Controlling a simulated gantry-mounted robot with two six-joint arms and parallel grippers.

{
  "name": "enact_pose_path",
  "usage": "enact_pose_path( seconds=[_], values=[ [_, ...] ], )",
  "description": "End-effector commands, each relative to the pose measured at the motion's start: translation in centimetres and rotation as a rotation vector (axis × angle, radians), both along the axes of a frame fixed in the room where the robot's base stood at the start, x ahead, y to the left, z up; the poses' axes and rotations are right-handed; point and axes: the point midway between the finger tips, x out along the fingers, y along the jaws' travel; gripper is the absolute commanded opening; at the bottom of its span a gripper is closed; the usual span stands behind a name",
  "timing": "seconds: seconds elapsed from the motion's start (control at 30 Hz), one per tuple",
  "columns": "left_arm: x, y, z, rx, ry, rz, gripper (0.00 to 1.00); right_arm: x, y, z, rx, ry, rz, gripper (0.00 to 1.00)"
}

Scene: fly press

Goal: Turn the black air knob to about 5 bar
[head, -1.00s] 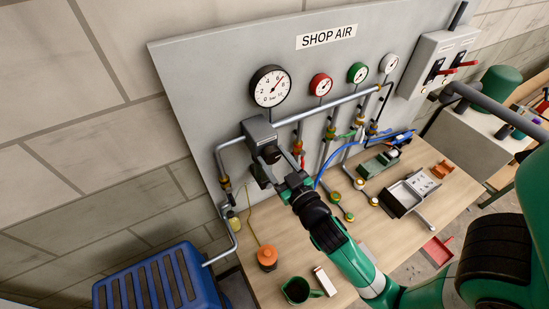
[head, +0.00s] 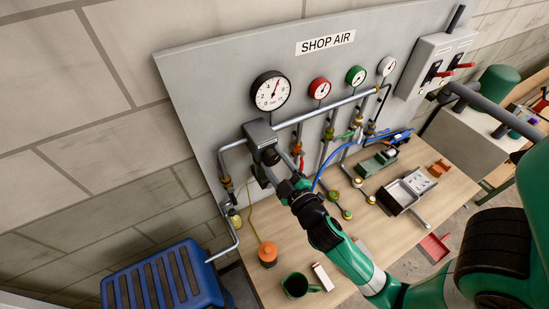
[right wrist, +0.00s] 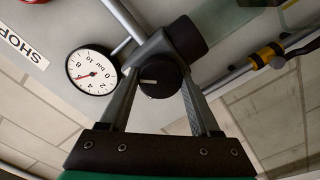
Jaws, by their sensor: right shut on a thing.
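The black air knob (right wrist: 160,80) sits on the front of the grey regulator (head: 259,133), with a pale mark on its face. It also shows in the head view (head: 270,156), partly covered by my gripper. My right gripper (right wrist: 162,88) is shut on the knob, one finger on each side. In the head view my right gripper (head: 278,178) reaches it from the lower right. The large white gauge (head: 271,91) has its red needle pointing nearly straight up. In the right wrist view the gauge (right wrist: 92,70) needle lies between 4 and 6, about 5 bar. My left gripper is not in view.
Pipes and smaller gauges, one red-rimmed (head: 320,88) and one green-rimmed (head: 355,76), line the grey panel (head: 225,70) to the right. A dark green mug (head: 295,286) and an orange object (head: 267,252) stand on the bench below. A blue ribbed unit (head: 160,283) is at lower left.

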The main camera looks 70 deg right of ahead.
Motion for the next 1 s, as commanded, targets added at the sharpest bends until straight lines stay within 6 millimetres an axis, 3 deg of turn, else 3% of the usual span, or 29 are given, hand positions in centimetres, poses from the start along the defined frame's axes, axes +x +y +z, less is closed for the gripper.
enact_pose_path(
  seconds=[0.77,0.8,0.93,1.0],
  values=[
    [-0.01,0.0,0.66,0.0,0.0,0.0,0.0,0.02,0.03,0.03,-0.103,0.083,0.001,0.08],
    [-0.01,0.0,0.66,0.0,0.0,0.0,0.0,0.02,0.03,0.03,-0.102,0.082,0.001,0.67],
    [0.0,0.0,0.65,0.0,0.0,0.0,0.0,0.02,0.03,0.02,-0.102,0.082,0.001,0.9],
    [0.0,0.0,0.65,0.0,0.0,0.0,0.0,0.02,0.02,0.01,-0.102,0.082,0.0,0.94]
  ],
)
